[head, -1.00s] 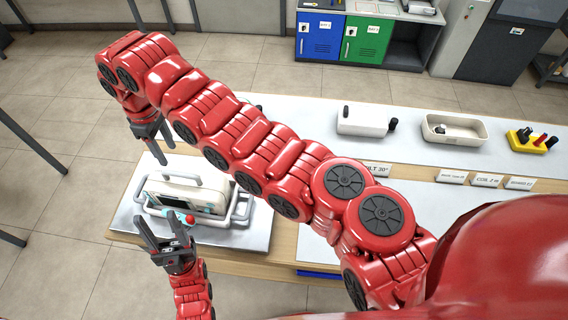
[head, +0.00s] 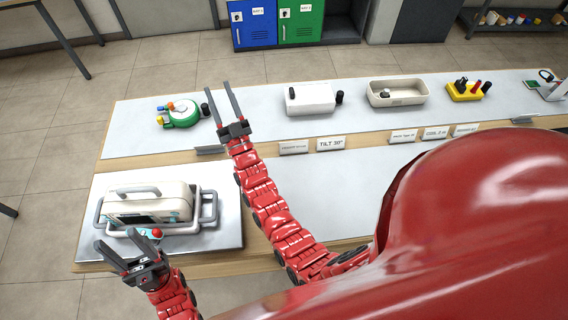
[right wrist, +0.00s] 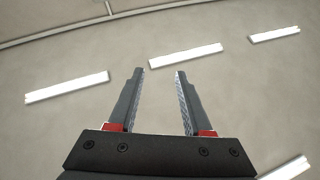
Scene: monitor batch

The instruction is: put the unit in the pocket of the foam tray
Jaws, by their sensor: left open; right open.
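A cream monitor unit (head: 146,204) with a top handle and grey side bars stands upright on a grey mat (head: 222,250) at the table's left end. My left gripper (head: 117,251) is open and empty at the unit's front edge, close to its lower bar; I cannot tell whether it touches. My right gripper (head: 226,103) is open and empty, over the table behind and to the right of the unit. It also shows in the right wrist view (right wrist: 160,85), with only ceiling and lamps beyond its fingers. I cannot make out a foam tray with a pocket.
A green round device (head: 183,117), a white box (head: 310,99), a cream open bin (head: 397,102) and a yellow block with knobs (head: 468,95) stand along the back strip. Label cards, including a TILT 30° card (head: 331,143), stand before them. The middle front surface (head: 345,185) is mostly clear.

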